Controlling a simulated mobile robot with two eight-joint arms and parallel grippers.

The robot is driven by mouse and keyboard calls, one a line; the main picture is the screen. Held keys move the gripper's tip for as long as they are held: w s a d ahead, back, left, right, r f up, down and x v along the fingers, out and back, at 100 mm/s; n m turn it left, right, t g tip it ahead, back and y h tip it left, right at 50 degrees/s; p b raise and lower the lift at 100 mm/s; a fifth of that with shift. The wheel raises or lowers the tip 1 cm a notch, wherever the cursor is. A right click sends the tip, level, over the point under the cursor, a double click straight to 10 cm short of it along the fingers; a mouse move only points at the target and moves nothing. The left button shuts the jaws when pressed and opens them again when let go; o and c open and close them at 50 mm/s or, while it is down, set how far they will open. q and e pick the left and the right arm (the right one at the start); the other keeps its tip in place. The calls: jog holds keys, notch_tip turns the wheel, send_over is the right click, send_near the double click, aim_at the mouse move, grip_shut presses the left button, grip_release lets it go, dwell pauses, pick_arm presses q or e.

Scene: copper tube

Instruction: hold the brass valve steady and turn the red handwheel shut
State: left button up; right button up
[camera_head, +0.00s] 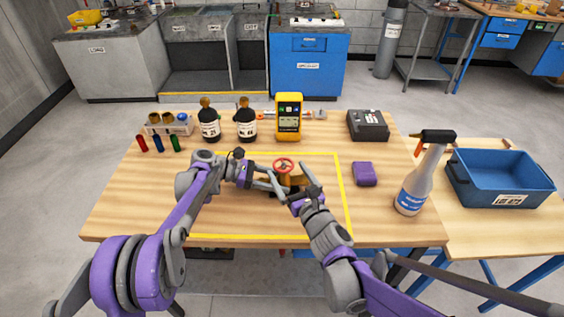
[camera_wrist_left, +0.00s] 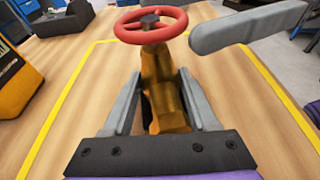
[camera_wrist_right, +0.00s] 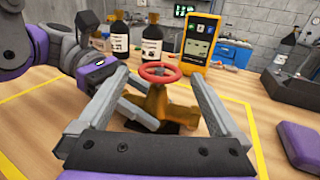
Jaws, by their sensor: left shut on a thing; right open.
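The brass valve (camera_wrist_left: 160,85) stands upright inside the yellow-taped square on the table, with the red handwheel (camera_head: 284,165) on top. My left gripper (camera_head: 274,186) comes in from the left and is shut on the valve body; in the left wrist view its fingers lie on both sides of the brass. My right gripper (camera_head: 298,193) is open at the near right side of the valve. In the right wrist view its fingers (camera_wrist_right: 155,95) are spread wide, with the valve (camera_wrist_right: 158,102) and handwheel (camera_wrist_right: 160,72) showing between them, apart from the fingers. The valve's base is partly hidden.
A yellow meter (camera_head: 289,117) and two dark bottles (camera_head: 209,122) stand behind the square. A purple block (camera_head: 364,174), a dark box (camera_head: 368,125) and a spray bottle (camera_head: 416,185) are to the right. A blue bin (camera_head: 500,182) sits on the side table. The square's front is clear.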

aim_at(277, 160)
jog(key=v, duration=0.5)
jog(key=shift+s+d, duration=0.1)
jog(key=shift+s, duration=0.2)
jog(key=shift+w, duration=0.1)
jog(key=n+y, duration=0.1)
jog(key=w+d+n+g+y, duration=0.1)
jog(key=shift+w+d+f+y, duration=0.15)
jog(key=shift+d+f+y, duration=0.05)
jog(key=shift+y, duration=0.1)
jog(key=shift+w+f+g, duration=0.1)
jog(key=shift+w+g, duration=0.05)
jog(key=shift+g, duration=0.15)
jog(key=x, duration=1.1)
jog(key=shift+w+a, duration=0.15)
jog(key=shift+a, duration=0.2)
